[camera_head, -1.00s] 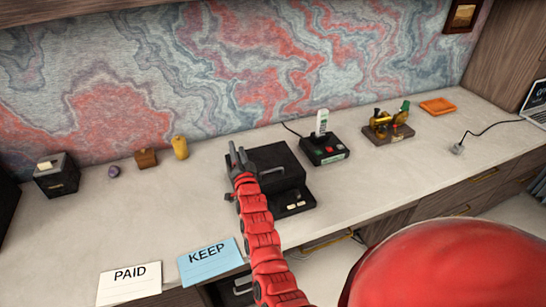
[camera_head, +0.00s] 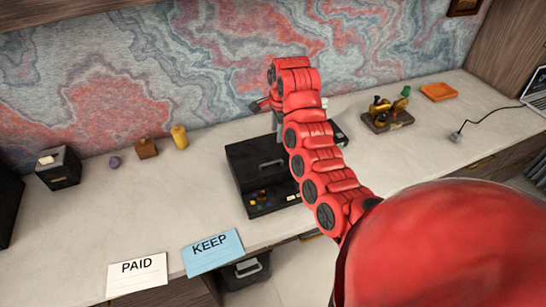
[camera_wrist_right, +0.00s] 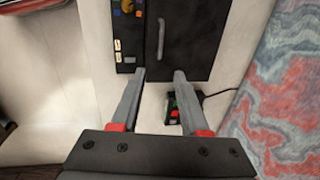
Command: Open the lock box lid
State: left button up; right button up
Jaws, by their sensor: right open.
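The black lock box (camera_head: 250,155) stands on the desk, its lid down with a bar handle (camera_head: 271,163) on top. A lower front section (camera_head: 268,200) holds small coloured and pale pieces. In the wrist view the box (camera_wrist_right: 190,45) fills the top, with its handle (camera_wrist_right: 161,38) pointing between my fingers. My right gripper (camera_wrist_right: 160,74) is open and empty, its fingertips seen over the box's near edge in that view. In the head view my right gripper (camera_head: 277,118) is above the box's back right, partly hidden by my arm. My left gripper is not in view.
A black device with red and green parts (camera_wrist_right: 173,108) shows between my fingers. A brass model on a base (camera_head: 388,115) and an orange tray (camera_head: 438,91) stand right. PAID (camera_head: 137,275) and KEEP (camera_head: 213,251) cards are in front.

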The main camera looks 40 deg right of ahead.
jog(key=b, duration=0.6)
send_near(273, 162)
jog(key=f+p, duration=0.1)
jog(key=f, duration=0.2)
jog(key=w+f+p, duration=0.1)
jog(key=f, duration=0.2)
jog(key=shift+w+f, duration=0.15)
jog(key=shift+f, duration=0.05)
jog(key=shift+w+d+f, duration=0.1)
jog(key=shift+w+f, duration=0.05)
jog(key=shift+f, duration=0.45)
grip_shut()
